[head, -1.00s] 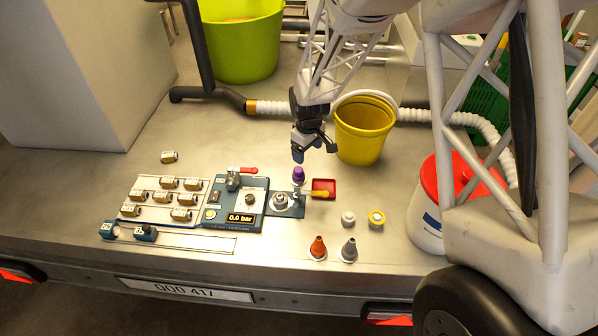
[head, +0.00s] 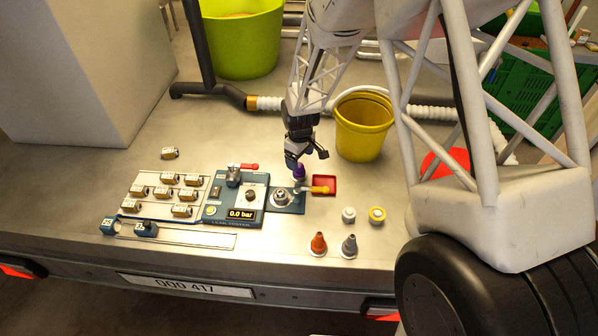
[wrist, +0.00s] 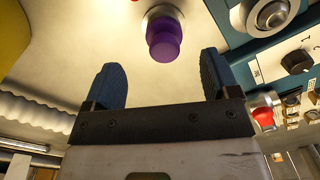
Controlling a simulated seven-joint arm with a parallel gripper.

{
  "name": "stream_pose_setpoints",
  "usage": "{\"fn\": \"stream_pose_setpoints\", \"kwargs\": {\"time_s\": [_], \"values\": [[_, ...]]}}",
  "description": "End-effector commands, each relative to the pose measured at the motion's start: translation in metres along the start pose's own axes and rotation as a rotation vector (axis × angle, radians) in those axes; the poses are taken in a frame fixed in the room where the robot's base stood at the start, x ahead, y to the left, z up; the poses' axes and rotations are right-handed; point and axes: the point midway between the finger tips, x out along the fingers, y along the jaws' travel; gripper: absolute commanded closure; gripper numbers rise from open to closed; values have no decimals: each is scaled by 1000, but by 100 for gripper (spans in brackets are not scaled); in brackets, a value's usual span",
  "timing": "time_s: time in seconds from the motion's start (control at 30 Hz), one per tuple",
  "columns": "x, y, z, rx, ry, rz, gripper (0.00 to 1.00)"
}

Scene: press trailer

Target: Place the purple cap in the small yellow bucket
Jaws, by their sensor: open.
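The purple cap (head: 299,171) stands on a pale round base on the trailer bed, just right of the blue pressure panel. In the wrist view the purple cap (wrist: 165,42) shows ahead of the two blue fingers, near the middle line between them. My gripper (head: 306,164) is open just above and around the cap in the head view. In the wrist view my gripper (wrist: 160,82) has its fingers wide apart with nothing between them. The small yellow bucket (head: 362,128) stands upright behind and right of the cap; its yellow side (wrist: 10,30) also shows in the wrist view.
The blue panel (head: 232,212) with a gauge lies to the left. A large green tub (head: 240,45) is behind.

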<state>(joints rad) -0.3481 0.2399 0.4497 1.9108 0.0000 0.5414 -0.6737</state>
Motion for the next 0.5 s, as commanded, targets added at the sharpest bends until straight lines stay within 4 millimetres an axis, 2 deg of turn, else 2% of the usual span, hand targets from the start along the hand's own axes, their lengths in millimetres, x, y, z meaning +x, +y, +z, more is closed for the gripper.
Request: {"fn": "stream_pose_setpoints", "kwargs": {"time_s": [0.13, 0.5], "values": [[8, 0, 0, 0, 0, 0, 19], [10, 0, 0, 0, 0, 0, 19]]}}
